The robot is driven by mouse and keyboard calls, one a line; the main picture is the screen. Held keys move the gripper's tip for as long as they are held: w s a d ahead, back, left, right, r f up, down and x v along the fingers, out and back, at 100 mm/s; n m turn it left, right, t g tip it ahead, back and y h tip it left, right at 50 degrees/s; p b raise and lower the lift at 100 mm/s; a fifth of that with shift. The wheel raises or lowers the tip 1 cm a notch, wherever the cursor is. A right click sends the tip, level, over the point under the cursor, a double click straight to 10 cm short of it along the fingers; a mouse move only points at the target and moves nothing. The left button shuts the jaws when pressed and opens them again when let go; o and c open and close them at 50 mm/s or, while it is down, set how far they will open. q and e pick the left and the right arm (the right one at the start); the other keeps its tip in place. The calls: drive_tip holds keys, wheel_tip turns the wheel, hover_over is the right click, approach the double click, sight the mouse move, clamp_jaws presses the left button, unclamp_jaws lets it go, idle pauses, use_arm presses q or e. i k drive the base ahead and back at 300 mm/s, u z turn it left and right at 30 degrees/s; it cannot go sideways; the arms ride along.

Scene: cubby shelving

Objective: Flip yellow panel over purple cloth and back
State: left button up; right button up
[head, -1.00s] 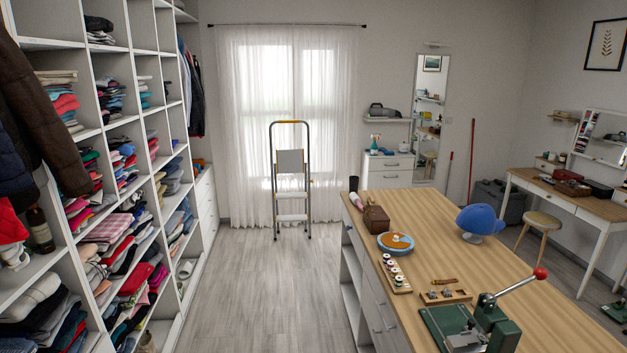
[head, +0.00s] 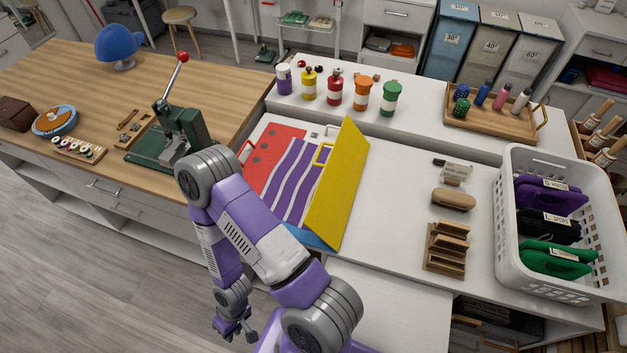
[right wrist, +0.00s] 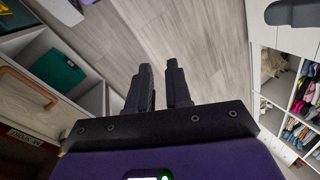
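A red panel (head: 271,156) with a red handle lies at the cloth's left.
Colored bottles (head: 335,91) stand behind the folding board. A wooden tray (head: 468,121) of small bottles and a white basket (head: 508,222) are at right. A wooden block stand (head: 446,249) sits nearer. A green press (head: 178,139) stands on the wooden table at left.

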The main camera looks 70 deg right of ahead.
sight(330, 206)
drive_tip(key=u, duration=0.35)
drive_tip(key=i, duration=1.25)
drive_tip(key=z, duration=2.5)
